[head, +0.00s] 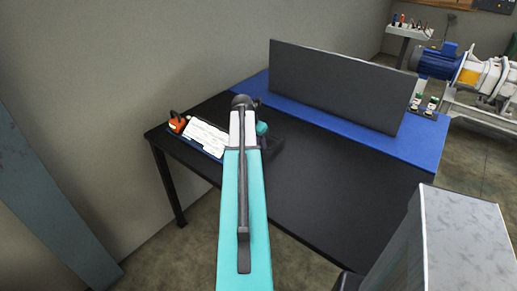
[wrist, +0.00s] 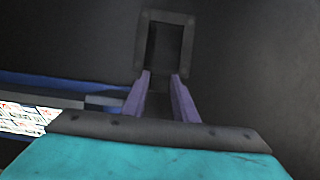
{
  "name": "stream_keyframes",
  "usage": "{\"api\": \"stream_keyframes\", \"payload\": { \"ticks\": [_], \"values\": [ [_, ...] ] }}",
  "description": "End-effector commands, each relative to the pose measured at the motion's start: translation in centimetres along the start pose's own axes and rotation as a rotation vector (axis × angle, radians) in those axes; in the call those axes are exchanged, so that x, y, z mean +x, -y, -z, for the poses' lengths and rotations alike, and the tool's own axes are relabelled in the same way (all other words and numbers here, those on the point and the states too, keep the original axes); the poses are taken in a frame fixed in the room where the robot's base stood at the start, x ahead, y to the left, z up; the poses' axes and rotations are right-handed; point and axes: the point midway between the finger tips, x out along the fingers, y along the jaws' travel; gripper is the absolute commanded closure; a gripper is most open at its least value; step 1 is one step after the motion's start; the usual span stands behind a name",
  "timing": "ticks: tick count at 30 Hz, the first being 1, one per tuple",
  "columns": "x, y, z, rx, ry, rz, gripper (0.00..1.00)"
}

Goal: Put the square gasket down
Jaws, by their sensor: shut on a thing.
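The square gasket (wrist: 165,15) is a dark grey square frame with an open middle, in the upper middle of the wrist view. My gripper (wrist: 162,76) has two purple fingers, and it is shut on the near edge of the gasket. The gasket extends away from the fingertips over a dark surface. I cannot tell whether it touches that surface. The black table (head: 335,205) lies under and around the end of my arm.
A tray of white papers (head: 205,137) and an orange item (head: 178,123) sit at the table's left end. A blue strip (head: 405,148) with an upright dark panel (head: 340,88) runs along the back. The table's middle and right look clear. A blue-motored machine (head: 440,63) stands beyond.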

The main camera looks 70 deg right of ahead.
Motion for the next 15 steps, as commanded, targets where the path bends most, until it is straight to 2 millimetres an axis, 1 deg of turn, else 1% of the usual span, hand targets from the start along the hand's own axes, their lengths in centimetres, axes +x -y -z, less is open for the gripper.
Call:
{"api": "stream_keyframes", "payload": {
  "ticks": [9,15],
  "values": [
    [2.5,0.0,1.1,-0.002,0.000,0.000,0.96],
    [3.0,-0.1,1.3,-0.001,0.001,-0.001,0.96]
  ]
}}
